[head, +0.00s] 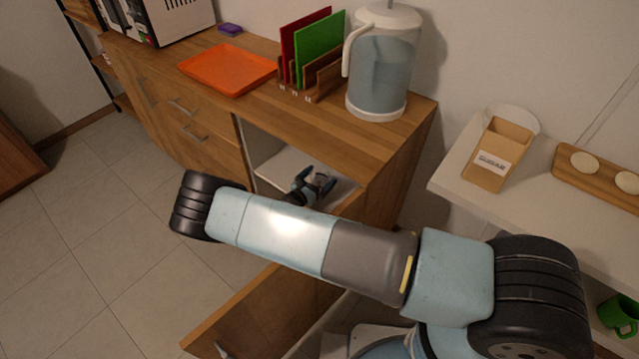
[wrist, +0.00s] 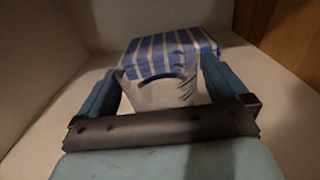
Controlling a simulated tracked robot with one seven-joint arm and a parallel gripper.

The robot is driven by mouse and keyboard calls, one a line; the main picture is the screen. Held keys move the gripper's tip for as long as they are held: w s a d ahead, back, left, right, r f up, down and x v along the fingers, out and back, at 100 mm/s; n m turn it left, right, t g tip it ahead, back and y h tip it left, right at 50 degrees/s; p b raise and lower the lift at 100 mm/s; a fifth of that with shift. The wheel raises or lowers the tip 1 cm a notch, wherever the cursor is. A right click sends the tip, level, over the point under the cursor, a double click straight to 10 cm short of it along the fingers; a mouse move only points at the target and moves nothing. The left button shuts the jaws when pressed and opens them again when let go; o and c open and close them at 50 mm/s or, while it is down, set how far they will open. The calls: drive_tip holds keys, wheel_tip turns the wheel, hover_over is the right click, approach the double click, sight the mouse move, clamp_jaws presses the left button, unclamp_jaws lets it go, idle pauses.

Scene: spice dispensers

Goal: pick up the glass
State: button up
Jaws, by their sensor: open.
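My gripper (head: 316,183) reaches into the open cabinet compartment under the wooden counter. In the wrist view my gripper (wrist: 162,72) is open, with one blue finger on each side of a pale, see-through object that looks like the glass (wrist: 158,93). A dark curved line shows across its upper part. A blue-and-white striped thing (wrist: 170,50) shows at its far end; I cannot tell whether it is a cloth behind it or part of it. The glass's lower part is hidden by my gripper. Whether the fingers touch it is not clear.
Pale compartment walls (wrist: 40,70) stand close on the left. An open wooden door (head: 250,310) hangs below my arm. On the counter are a water jug (head: 383,65), cutting boards (head: 320,45) and an orange tray (head: 228,70). A white shelf (head: 450,170) is at right.

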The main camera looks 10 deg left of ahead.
drive_tip(key=shift+c, duration=0.4)
drive_tip(key=c, duration=1)
drive_tip(key=shift+r, duration=0.1)
